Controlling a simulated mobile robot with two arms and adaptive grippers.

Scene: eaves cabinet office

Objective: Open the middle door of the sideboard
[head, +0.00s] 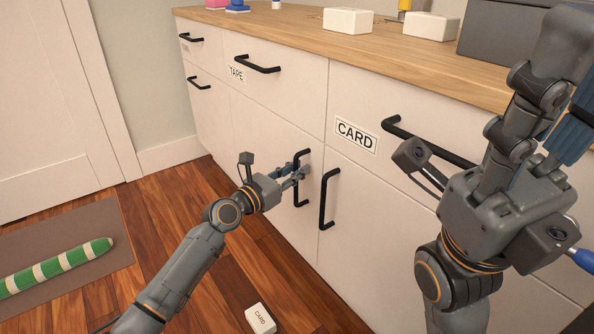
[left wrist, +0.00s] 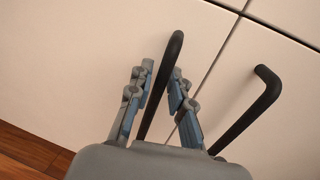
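The pale sideboard's middle door (head: 262,150), below the TAPE drawer, is shut and flush with the front. Its black upright handle (head: 296,190) is near the door's right edge and also shows in the left wrist view (left wrist: 174,50). My left gripper (head: 302,174) is at this handle, with one finger on each side of it. In the left wrist view the fingers (left wrist: 163,70) stand apart with narrow gaps beside the bar; the lower handle is hidden by the gripper. My right gripper (head: 560,90) is raised at the right, close to the camera; only part of its fingers shows.
The right door's handle (head: 325,199) is close beside, right of my left gripper. The CARD drawer handle (head: 425,140) juts out above. A white CARD box (head: 260,318) lies on the wooden floor. A green striped roll (head: 55,265) lies on a mat at left.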

